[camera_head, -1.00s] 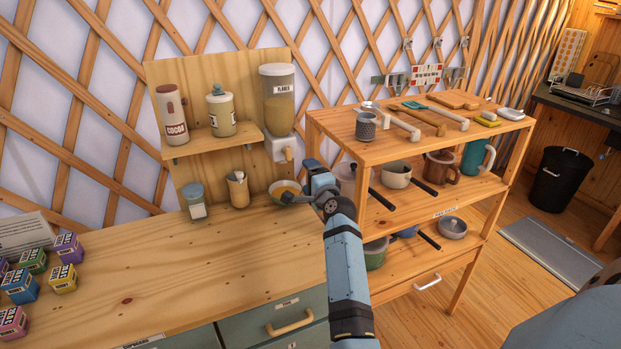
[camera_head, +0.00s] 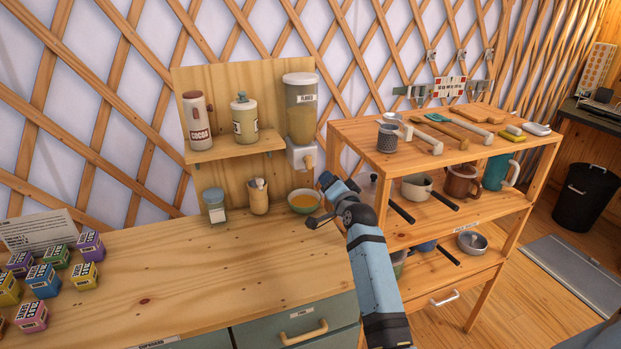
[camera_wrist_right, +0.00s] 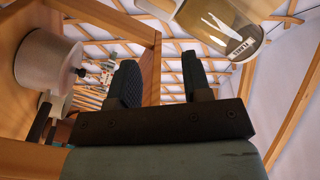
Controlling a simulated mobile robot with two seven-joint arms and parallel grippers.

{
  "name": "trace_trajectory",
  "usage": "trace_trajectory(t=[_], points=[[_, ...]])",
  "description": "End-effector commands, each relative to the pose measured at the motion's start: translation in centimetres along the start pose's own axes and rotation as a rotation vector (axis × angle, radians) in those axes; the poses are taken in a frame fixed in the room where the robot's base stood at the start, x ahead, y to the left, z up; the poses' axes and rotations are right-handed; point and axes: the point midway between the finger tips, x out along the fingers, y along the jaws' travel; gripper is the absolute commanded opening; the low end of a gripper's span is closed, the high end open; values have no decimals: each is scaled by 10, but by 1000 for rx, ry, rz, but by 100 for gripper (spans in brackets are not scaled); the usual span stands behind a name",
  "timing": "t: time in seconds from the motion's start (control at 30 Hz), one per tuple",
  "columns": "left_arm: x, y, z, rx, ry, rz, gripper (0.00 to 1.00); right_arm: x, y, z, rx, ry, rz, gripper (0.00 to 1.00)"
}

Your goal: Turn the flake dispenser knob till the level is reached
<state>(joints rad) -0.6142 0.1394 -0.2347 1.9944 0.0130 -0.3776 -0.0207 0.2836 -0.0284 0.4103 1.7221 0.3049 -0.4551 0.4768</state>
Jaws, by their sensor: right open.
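The flake dispenser (camera_head: 301,112) is a clear container of tan flakes on the wooden back panel, with a white base. Its wooden knob (camera_head: 308,161) is on the front of the base. A green-rimmed bowl (camera_head: 303,198) with orange-tan contents stands on the counter below it. My right gripper (camera_head: 316,220) is open and empty, just in front of the bowl's right side, below and apart from the knob. In the right wrist view its two dark fingers (camera_wrist_right: 160,80) are spread, and a clear labelled container, likely the dispenser (camera_wrist_right: 225,25), shows above them. My left gripper is out of view.
A cocoa jar (camera_head: 197,120) and a lidded canister (camera_head: 244,118) sit on the small shelf. A jar (camera_head: 214,206) and a wooden cup (camera_head: 258,196) stand left of the bowl. A shelf unit (camera_head: 375,152) with cookware is close on the right. The counter's middle is clear.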

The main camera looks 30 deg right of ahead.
Motion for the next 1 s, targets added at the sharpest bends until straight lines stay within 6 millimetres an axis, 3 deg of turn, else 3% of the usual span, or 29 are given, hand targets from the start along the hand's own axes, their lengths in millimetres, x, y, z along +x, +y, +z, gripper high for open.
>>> trace_trajectory(t=[0.03, 0.1, 0.2, 0.3, 0.47, 0.8, 1.0], points=[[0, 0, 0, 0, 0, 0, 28, -2, 1, 0, -215, -2, 1, 45], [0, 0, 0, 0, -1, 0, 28, -4, -1, 3, -480, 0, -4, 45], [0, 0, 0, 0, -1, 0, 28, -7, -4, 8, -754, 3, -15, 45], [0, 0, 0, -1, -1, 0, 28, -7, -6, 11, -881, 7, -23, 45], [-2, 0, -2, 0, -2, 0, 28, 9, -7, 12, -899, 8, -24, 45], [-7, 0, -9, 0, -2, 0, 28, 80, -10, 10, -894, 8, -23, 45], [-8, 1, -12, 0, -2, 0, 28, 113, -9, 12, -892, 7, -23, 45]])
